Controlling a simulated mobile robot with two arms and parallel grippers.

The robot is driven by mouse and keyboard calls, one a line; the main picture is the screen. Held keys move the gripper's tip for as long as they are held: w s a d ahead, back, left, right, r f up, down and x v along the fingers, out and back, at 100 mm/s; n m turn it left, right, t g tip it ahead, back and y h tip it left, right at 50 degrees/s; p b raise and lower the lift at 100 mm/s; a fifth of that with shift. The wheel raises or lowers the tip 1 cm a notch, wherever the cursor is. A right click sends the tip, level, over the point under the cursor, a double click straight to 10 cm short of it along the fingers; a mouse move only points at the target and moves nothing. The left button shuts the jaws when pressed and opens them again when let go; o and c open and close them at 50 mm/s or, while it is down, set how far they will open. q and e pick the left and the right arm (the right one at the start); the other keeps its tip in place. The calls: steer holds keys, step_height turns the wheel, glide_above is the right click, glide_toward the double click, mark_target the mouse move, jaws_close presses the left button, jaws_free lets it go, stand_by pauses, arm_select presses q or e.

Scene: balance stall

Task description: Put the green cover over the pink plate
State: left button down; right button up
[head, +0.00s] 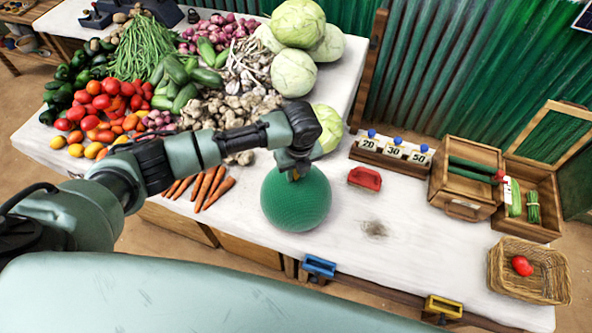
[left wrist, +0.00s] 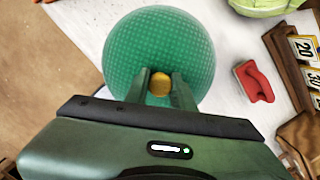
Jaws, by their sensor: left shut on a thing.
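The green cover (head: 297,205) is a round textured dome with a yellow knob (left wrist: 160,84) on top. My left gripper (head: 294,174) is over it from above, its fingers shut on the knob. In the left wrist view the cover (left wrist: 160,45) fills the space beyond the fingers (left wrist: 160,88). I cannot tell whether its rim touches the white table or hangs above it. The pink plate shows in neither view; whether it is under the cover I cannot tell. My right gripper is not in view.
A red block-like object (head: 364,178) lies right of the cover. Carrots (head: 203,186) and a cabbage (head: 327,128) lie close by on the left and behind. A number rack (head: 385,153), wooden box (head: 465,180) and wicker basket (head: 497,272) stand right. The table centre-right is mostly clear.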

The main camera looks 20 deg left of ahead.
mark_target(296, 179)
arm_select(q)
steer(key=shift+f+b, duration=2.25)
steer(key=shift+f, duration=0.55)
steer(key=c, duration=1.1)
jaws_free()
steer(key=shift+o, duration=0.2)
steer(key=o, duration=0.5)
